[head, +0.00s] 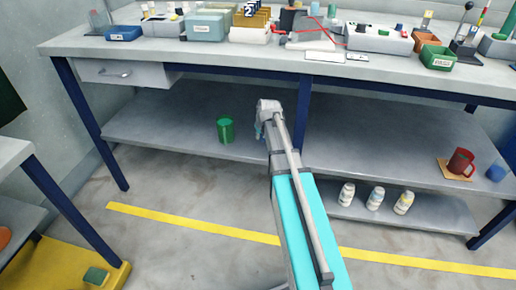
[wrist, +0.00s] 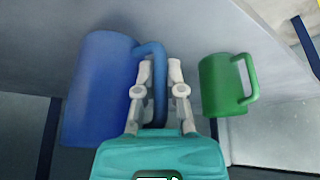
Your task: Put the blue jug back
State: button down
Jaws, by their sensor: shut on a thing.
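The blue jug (wrist: 98,90) is on the left in the wrist view. Its handle passes between the two fingers of my gripper (wrist: 162,75), which is shut on it. In the head view my gripper (head: 259,129) is over the grey lower shelf under the workbench, at the end of my arm. The jug is hidden there behind my arm. I cannot tell whether the jug touches the shelf.
A green mug (head: 225,130) stands on the lower shelf (head: 170,125) left of my gripper; it also shows in the wrist view (wrist: 223,85). A red mug (head: 460,163) on a tan mat, a small blue object (head: 496,172) and white bottles (head: 375,198) are to the right.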

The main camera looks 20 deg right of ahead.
jog(key=shift+f, duration=0.25)
jog(key=shift+f+b, duration=1.85)
jog(key=shift+b, duration=0.1)
jog(key=shift+f, duration=0.1)
jog(key=c, duration=0.7)
grip_release()
jog(key=shift+c, duration=0.2)
jog(key=shift+r, duration=0.2)
jog(key=p+v, duration=1.1)
jog(key=v, duration=0.1)
jog(key=shift+s+a, duration=0.1)
jog(key=s+a+f+g, duration=0.1)
jog(key=s+a+g, duration=0.3)
jog(key=s+a, duration=1.3)
jog(key=shift+s+f+g, duration=0.25)
jog(key=shift+f+g, duration=0.05)
